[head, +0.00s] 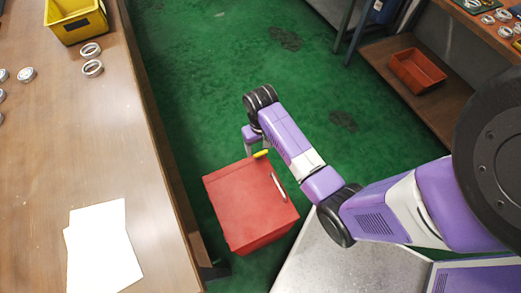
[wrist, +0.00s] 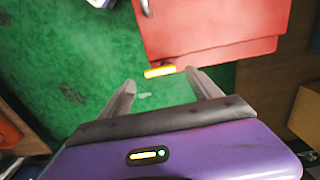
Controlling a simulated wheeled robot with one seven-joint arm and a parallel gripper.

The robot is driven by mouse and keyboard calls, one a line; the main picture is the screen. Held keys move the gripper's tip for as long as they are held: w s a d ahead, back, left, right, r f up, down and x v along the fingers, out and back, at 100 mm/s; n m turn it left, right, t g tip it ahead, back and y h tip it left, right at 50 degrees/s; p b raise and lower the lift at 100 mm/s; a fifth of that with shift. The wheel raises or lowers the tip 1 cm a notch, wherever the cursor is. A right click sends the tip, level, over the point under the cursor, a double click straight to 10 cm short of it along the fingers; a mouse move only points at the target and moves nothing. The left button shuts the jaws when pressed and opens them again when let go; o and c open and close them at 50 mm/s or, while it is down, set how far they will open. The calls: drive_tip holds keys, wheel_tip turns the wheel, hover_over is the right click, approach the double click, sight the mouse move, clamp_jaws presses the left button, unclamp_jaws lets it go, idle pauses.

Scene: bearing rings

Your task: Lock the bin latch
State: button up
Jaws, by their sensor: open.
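The red bin (head: 247,208) stands on the green floor beside the long wooden bench. Its lid is down, with a pale bar handle (head: 279,187) on top near the right edge. The yellow latch (head: 261,154) sticks out at the bin's far edge. My gripper (head: 254,147) is at the bin's far edge, partly hidden by my wrist. I cannot tell whether the latch is locked.
The wooden bench (head: 120,170) on the left holds a yellow crate (head: 75,20), several metal rings and white paper sheets (head: 101,250). A shelf at the upper right holds an orange-red tray (head: 417,71). Green floor (head: 210,80) beyond the bin is clear.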

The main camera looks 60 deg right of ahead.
sight(261, 153)
drive_tip(key=shift+f, duration=1.85)
drive_tip(key=c, duration=1.4)
